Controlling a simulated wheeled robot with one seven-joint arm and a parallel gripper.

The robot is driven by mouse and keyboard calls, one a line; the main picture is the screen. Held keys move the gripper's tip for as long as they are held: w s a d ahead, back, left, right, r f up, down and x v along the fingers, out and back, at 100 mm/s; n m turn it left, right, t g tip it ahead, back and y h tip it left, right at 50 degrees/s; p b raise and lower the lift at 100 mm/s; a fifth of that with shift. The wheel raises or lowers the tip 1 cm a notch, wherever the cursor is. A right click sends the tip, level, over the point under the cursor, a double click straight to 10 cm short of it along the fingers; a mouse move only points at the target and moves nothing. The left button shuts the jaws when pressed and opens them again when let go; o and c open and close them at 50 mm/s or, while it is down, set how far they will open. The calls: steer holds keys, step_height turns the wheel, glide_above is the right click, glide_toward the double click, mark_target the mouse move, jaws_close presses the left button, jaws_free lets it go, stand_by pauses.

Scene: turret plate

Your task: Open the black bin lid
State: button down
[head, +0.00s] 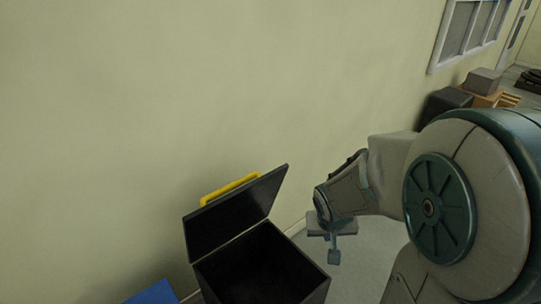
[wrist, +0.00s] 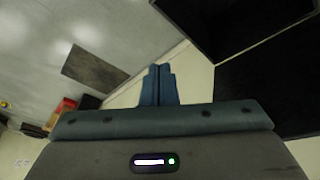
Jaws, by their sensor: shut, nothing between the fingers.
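The black bin (head: 265,268) stands against the wall in the lower middle of the head view. Its black lid (head: 236,214) is raised and tilted up from the rear edge, and the dark inside of the bin shows. A yellow handle (head: 229,188) shows along the lid's upper edge. My gripper (head: 334,257) is to the right of the bin, apart from it. In the wrist view my gripper (wrist: 159,84) has its fingers together with nothing between them. Dark panels of the bin (wrist: 215,22) fill the right of that view.
A blue object (head: 153,292) is at the bottom edge, left of the bin. A plain wall (head: 150,100) runs behind the bin. Dark and wooden boxes (head: 485,97) stand farther back on the right. Grey floor lies right of the bin.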

steer(key=w+a+f+m+t+y+b, duration=0.1)
steer(key=w+f+y+b, duration=0.15)
steer(key=f, duration=0.45)
steer(key=w+a+f+y+b, duration=0.1)
steer(key=a+f+b, duration=0.15)
steer(key=f, duration=0.45)
steer(key=m+t+y+b, duration=0.9)
steer(key=t+y+b, duration=0.1)
steer(key=t+b, duration=0.3)
glide_toward(276, 173)
steer(key=b+x, duration=0.1)
steer(key=x, duration=0.5)
steer(key=shift+w+a, duration=0.25)
steer(key=shift+w, duration=0.1)
